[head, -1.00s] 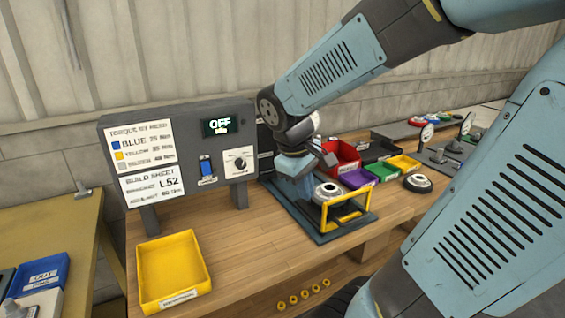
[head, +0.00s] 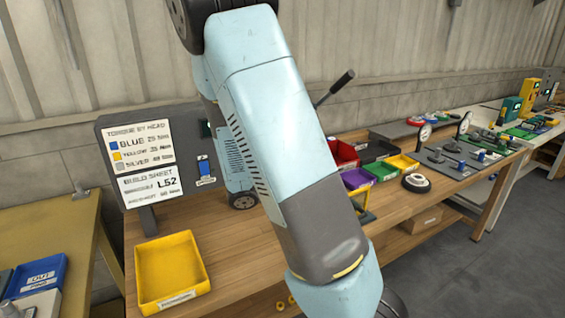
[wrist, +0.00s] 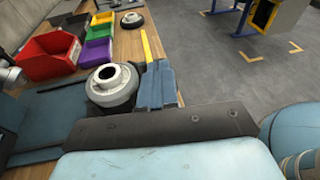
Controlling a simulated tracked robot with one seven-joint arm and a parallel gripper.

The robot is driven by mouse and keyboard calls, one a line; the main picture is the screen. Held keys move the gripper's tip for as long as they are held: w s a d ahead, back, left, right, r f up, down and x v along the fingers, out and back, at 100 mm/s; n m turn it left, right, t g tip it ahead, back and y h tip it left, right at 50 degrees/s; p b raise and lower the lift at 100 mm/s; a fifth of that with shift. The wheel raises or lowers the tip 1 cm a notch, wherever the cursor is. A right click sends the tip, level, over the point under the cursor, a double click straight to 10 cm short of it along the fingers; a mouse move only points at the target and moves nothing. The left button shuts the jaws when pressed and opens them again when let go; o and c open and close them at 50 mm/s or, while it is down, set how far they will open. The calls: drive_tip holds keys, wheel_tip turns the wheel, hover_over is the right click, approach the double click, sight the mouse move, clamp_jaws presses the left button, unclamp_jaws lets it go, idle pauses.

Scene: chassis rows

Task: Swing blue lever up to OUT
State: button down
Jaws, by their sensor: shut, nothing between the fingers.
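A small blue lever or switch (head: 204,167) stands on the face of the grey panel (head: 145,205) in the head view; its exact position is too small to read. A separate rod with a dark grip (head: 337,87) sticks up behind my arm; its base is hidden. A blue piece with a white label reading OUT (head: 38,276) is at the lower left.
A yellow tray (head: 172,272) stands on the wooden bench's front left. Red (head: 344,153), purple (head: 355,178), green (head: 381,170) and yellow (head: 403,163) bins stand right of my arm. A dark round part (head: 416,182) lies beside them. Bench between panel and yellow tray is clear.

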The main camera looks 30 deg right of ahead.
drive_tip(key=w+a+f+n+t+h, duration=0.1)
drive_tip(key=w+a+f+n+t, duration=0.15)
drive_tip(key=w+n+t, duration=0.6)
drive_tip(key=w+a+f+n+t+h, duration=0.1)
drive_tip(key=w+a+n+t, duration=0.35)
drive_tip(key=n+t, duration=0.65)
drive_tip(key=w+d+r+n+g, duration=0.2)
drive_tip(key=w+d+r, duration=0.1)
drive_tip(key=w+d, duration=0.3)
drive_tip(key=shift+x, duration=0.8)
drive_tip(key=shift+a+r, duration=0.1)
